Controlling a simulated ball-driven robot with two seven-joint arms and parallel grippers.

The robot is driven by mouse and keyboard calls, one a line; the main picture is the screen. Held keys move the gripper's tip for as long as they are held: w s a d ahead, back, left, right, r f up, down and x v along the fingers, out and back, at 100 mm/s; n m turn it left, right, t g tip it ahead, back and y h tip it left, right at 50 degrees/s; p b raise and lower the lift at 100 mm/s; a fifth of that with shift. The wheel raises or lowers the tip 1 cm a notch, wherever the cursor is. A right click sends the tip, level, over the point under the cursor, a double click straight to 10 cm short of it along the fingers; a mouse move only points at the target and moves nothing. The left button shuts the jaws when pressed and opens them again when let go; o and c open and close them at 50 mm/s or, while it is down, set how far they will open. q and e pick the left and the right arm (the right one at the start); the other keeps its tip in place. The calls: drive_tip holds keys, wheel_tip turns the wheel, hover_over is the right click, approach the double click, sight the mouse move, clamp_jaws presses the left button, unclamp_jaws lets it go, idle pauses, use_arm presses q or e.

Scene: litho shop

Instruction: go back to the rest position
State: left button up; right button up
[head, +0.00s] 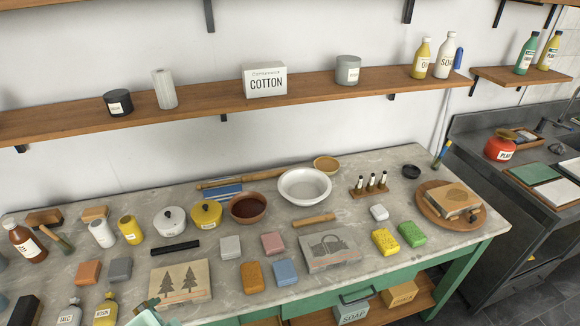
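The litho bench (345,285) fills the lower half of the picture. On it lie a stone with two printed trees (181,280), a stone with a basket print (330,249), and a third stone (450,200) on a round wooden board at the right. A pale teal piece (146,318) is cut off by the bottom edge at the left, and I cannot tell what it is.
Several small blocks, a white bowl (304,186), a brown bowl (248,208) and lidded pots crowd the bench. Bottles stand at its left end. A wooden shelf (215,98) runs along the wall above. A dark counter (490,135) stands at the right.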

use_arm(q)
drive_tip(key=s+a+r+n+y, duration=0.25)
drive_tip(key=s+a+y, duration=0.2)
drive_tip(key=a, duration=0.25)
drive_tip(key=s+d+f+g+h+b, duration=0.1)
drive_tip(key=d+f+g+h+b, duration=0.1)
drive_tip(key=f, duration=1.2)
drive_tip(key=s+d+f+g+h+b, duration=0.1)
drive_tip(key=s+d+f+h+b, duration=0.15)
drive_tip(key=f, duration=1.25)
drive_tip(key=s+f+n+g+h+b, duration=0.1)
drive_tip(key=s+f+n+g+b, duration=0.2)
drive_tip(key=s+f, duration=1.6)
wheel_tip(320, 180, down, 2)
drive_tip(key=shift+s+f+b, duration=0.15)
drive_tip(key=shift+s+b, duration=0.2)
drive_tip(key=shift+s, duration=0.05)
drive_tip(key=shift+d, duration=0.1)
